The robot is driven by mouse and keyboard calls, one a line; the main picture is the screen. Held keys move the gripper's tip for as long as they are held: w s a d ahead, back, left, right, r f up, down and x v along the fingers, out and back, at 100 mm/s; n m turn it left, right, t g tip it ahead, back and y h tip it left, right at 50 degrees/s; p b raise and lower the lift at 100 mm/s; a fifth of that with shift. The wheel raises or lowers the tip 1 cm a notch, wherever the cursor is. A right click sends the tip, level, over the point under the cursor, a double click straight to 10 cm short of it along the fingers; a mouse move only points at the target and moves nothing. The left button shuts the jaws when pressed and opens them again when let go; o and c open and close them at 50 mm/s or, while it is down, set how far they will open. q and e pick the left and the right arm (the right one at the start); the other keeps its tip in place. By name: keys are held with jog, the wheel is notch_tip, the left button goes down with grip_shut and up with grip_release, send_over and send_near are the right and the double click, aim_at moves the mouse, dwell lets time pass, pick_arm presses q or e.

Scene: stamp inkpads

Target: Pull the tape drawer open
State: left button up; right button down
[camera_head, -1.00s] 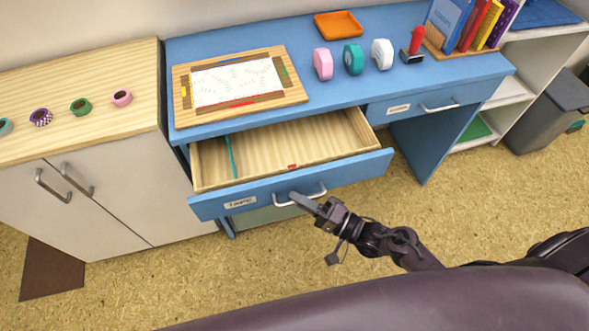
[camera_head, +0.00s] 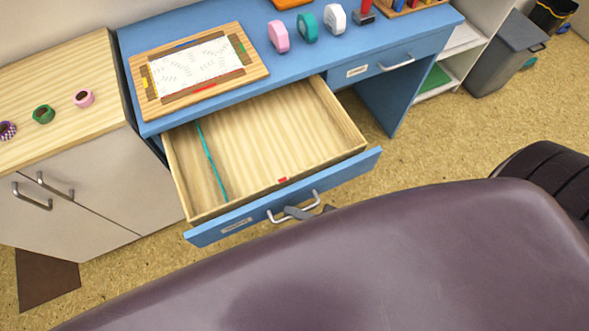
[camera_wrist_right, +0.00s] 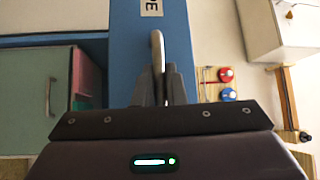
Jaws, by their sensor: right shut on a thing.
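The tape drawer (camera_head: 270,150) stands far out of the blue desk in the head view, its wooden inside showing. A teal strip (camera_head: 211,160) and a small red piece (camera_head: 282,180) lie in it. Its blue front (camera_head: 240,229) carries a label and a metal handle (camera_head: 311,203). My right gripper (camera_head: 299,212) is at the handle, mostly hidden behind my own body. In the right wrist view my right gripper (camera_wrist_right: 159,88) is shut on the handle (camera_wrist_right: 157,50). My left gripper is not in view.
The blue desk (camera_head: 220,97) bears a framed board (camera_head: 196,72) and several tape rolls and stamps. A second closed drawer (camera_head: 385,62) is at the right. A white cabinet (camera_head: 85,190) with tape rolls on its wooden top stands left. A grey bin (camera_head: 505,55) stands far right.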

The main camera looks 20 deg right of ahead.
jog(key=c, duration=1.5)
grip_release()
jog(key=b+v, duration=0.1)
jog(key=v, duration=0.7)
